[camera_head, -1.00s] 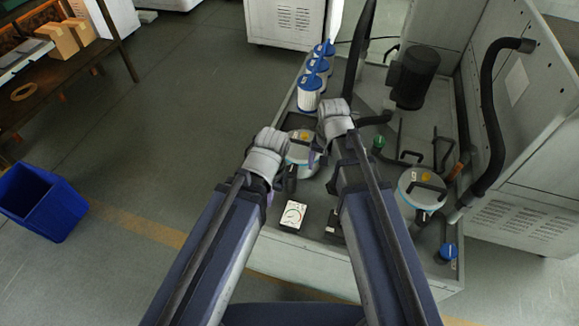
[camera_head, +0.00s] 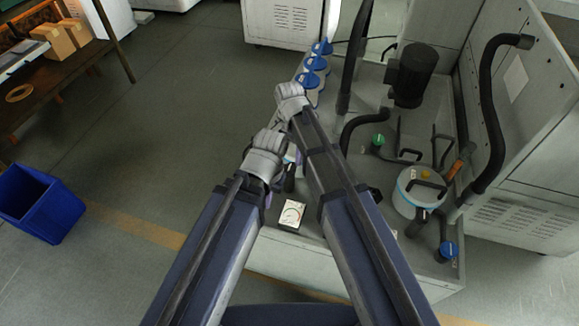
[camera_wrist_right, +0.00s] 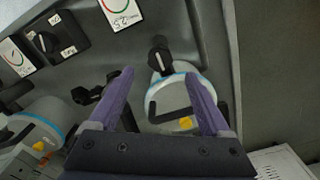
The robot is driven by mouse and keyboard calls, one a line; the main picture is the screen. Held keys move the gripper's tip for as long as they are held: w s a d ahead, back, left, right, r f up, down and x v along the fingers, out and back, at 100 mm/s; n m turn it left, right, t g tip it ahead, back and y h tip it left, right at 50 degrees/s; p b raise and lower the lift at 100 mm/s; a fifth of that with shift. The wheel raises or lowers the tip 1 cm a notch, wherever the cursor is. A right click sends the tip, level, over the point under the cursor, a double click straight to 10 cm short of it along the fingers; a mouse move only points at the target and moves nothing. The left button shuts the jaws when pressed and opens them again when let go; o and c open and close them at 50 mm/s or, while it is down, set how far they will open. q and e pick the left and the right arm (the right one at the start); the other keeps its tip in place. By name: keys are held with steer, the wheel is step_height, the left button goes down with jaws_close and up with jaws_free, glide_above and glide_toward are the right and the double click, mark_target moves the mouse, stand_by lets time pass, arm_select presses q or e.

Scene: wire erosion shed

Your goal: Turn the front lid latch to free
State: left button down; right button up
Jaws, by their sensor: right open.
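In the right wrist view a round grey lidded canister (camera_wrist_right: 178,95) with a blue band lies beyond and between my finger pads. It has a black bar handle, a yellow knob (camera_wrist_right: 185,123) and a black latch-like lever (camera_wrist_right: 160,58) at its rim. The arms mostly cover this canister there. My left gripper (camera_head: 264,160) is just below it, its jaws hidden.
A second lidded canister (camera_head: 418,192) stands right, also in the right wrist view (camera_wrist_right: 38,135). Blue-capped filters (camera_head: 314,72), a black motor (camera_head: 412,75) and black hoses (camera_head: 485,120) surround the tank. A gauge card (camera_head: 291,214) sits near the front edge.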

mark_target(289, 167)
step_height(289, 167, down, 7)
steer(key=b, duration=0.6)
steer(key=shift+r, duration=0.15)
jaws_close()
